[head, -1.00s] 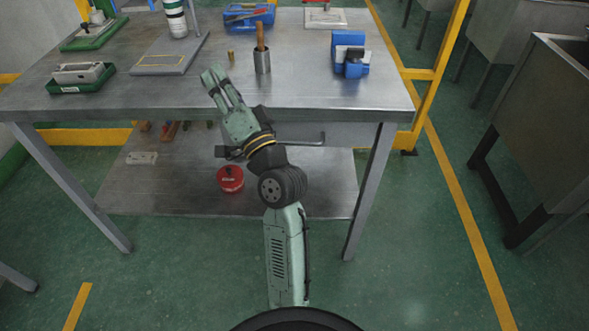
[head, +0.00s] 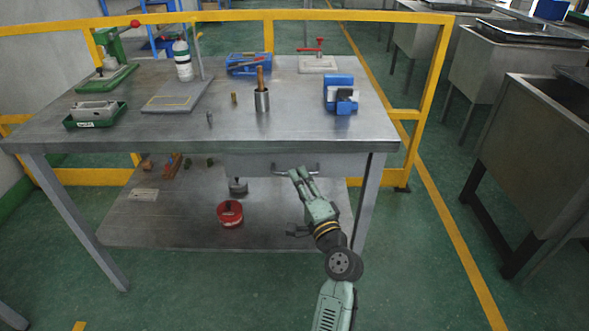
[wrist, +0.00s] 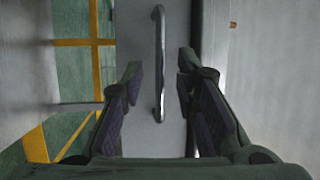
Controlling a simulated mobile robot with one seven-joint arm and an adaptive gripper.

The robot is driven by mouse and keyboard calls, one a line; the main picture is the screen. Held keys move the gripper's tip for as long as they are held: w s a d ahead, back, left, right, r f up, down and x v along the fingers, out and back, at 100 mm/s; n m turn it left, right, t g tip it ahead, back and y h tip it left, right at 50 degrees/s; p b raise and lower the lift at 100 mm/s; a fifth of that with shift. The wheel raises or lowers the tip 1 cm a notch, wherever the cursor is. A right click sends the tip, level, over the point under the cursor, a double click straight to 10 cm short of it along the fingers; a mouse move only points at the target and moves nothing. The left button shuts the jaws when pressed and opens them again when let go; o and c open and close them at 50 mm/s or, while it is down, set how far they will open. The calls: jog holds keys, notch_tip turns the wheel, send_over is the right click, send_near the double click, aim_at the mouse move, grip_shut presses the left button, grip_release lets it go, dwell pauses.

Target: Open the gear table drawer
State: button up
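The grey drawer (head: 246,165) hangs under the right half of the table top, and its front looks closed. Its metal bar handle (head: 281,172) runs across the front. My gripper (head: 299,172) is at the handle in the head view, covering part of it. In the wrist view the handle (wrist: 159,62) stands upright in the picture, between the two spread fingers of my gripper (wrist: 160,78). There is a clear gap on each side, so the gripper is open and not clamped on the bar. Whether the fingertips reach past the bar is unclear.
The grey table (head: 240,130) carries a metal cup (head: 262,101), a blue vise-like device (head: 341,95) and a green tray (head: 94,118). On the lower shelf (head: 180,225) stands a red round container (head: 230,213). A table leg (head: 369,200) is right of my arm.

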jog(key=shift+p+x, duration=0.3)
jog(key=shift+x, duration=1.45)
jog(key=shift+c, duration=0.5)
grip_shut()
